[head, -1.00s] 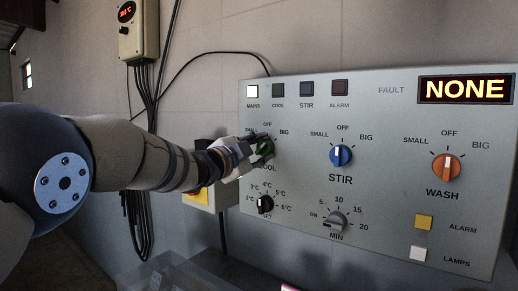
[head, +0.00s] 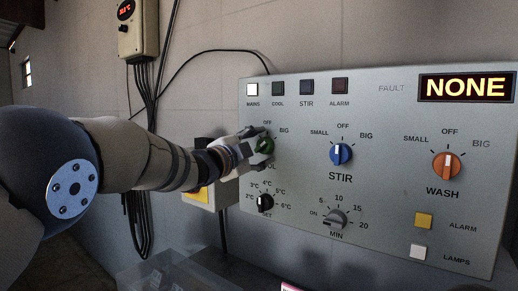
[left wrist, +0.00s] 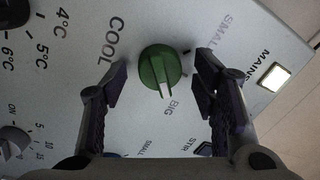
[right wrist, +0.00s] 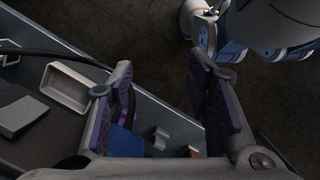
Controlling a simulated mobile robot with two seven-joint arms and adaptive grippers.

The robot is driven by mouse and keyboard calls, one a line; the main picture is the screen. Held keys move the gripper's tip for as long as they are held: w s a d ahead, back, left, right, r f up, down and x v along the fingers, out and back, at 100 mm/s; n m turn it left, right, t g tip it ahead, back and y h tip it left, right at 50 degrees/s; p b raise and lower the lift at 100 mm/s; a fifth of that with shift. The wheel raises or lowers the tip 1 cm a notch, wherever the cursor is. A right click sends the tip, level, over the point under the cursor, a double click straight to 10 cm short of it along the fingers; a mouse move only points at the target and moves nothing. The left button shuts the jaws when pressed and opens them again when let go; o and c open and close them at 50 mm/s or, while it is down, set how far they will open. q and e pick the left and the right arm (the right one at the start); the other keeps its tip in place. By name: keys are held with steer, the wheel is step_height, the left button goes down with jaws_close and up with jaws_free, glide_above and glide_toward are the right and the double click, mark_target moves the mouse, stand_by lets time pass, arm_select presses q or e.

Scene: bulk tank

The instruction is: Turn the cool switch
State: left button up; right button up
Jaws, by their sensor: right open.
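The cool switch is a green round knob with a raised ridge (head: 264,146) at the left of the grey control panel. It also shows in the left wrist view (left wrist: 158,66), where its ridge points toward the BIG mark. My left gripper (head: 250,147) is at the knob from the left and hides the SMALL mark and part of the COOL label in the head view. In the left wrist view its fingers (left wrist: 162,70) are spread, one on each side of the knob, with gaps to it. My right gripper (right wrist: 161,66) is open and empty, away from the panel.
The blue stir knob (head: 341,155), orange wash knob (head: 446,166) and black temperature knob (head: 265,203) are on the same panel. The mains lamp (head: 252,90) is lit; the cool lamp (head: 278,88) is dark. A white tray (right wrist: 66,87) shows below the right gripper.

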arm_select(q)
steer(key=shift+s, duration=0.1)
steer(key=v, duration=1.2)
